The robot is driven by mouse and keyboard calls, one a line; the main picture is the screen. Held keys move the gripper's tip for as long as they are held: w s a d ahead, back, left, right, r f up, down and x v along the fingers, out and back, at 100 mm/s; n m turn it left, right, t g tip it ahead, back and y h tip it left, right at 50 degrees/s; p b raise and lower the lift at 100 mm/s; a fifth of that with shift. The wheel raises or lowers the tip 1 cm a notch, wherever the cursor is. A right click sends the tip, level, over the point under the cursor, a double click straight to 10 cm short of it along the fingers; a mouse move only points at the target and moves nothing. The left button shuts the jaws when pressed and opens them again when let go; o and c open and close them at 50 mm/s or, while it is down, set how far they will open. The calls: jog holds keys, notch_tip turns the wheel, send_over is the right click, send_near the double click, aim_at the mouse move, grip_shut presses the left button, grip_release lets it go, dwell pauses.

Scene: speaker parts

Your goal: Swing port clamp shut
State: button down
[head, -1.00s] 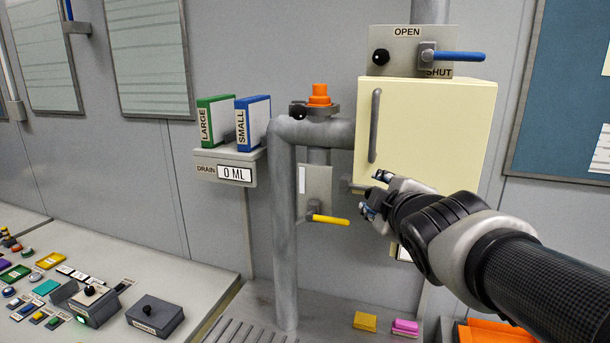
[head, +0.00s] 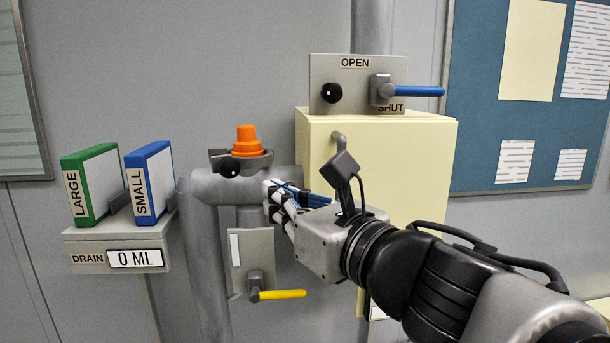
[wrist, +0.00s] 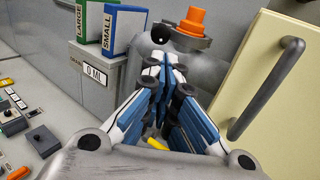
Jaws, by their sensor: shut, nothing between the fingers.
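The port with an orange cap (head: 246,142) stands on top of the grey pipe. A grey collar (head: 256,160) rings its base, with a black ball knob (head: 229,167) at its front left; this looks like the port clamp. I cannot tell how far the clamp is swung. In the wrist view the knob (wrist: 160,34) and orange cap (wrist: 192,20) are just beyond my fingertips. My gripper (head: 270,198) is shut and empty, in front of the pipe, below and right of the knob, with a gap visible in the wrist view (wrist: 164,68).
A cream cabinet (head: 390,165) with a grey bar handle (wrist: 266,88) is close on the right. Above it is a blue-handled valve (head: 415,91). A yellow-handled valve (head: 280,294) is below my gripper. Green (head: 90,185) and blue (head: 150,180) binders stand on the drain shelf at left.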

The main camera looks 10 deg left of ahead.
aim_at(233, 177)
jog(key=x, duration=1.2)
jog(key=shift+w+a+f+p, duration=0.1)
jog(key=shift+w+p, duration=0.1)
jog(key=shift+p, duration=0.1)
jog(key=shift+a+f+b, duration=0.15)
jog(key=shift+b, duration=0.55)
jog(key=a+m+t+h+b, duration=0.1)
jog(key=a+b, duration=0.1)
jog(key=b, duration=0.3)
jog(key=w+a+m+t+h+b, duration=0.1)
jog(key=a+h+b, duration=0.1)
jog(key=b, duration=0.4)
jog(key=shift+w+m+t+h, duration=0.1)
jog(key=shift+m+t+h, duration=0.2)
jog(key=shift+m, duration=0.1)
jog(key=shift+w+a, duration=0.45)
jog(key=shift+a, duration=0.25)
jog(key=shift+w+a, duration=0.45)
jog(key=shift+a, duration=0.2)
jog(key=shift+s, duration=0.1)
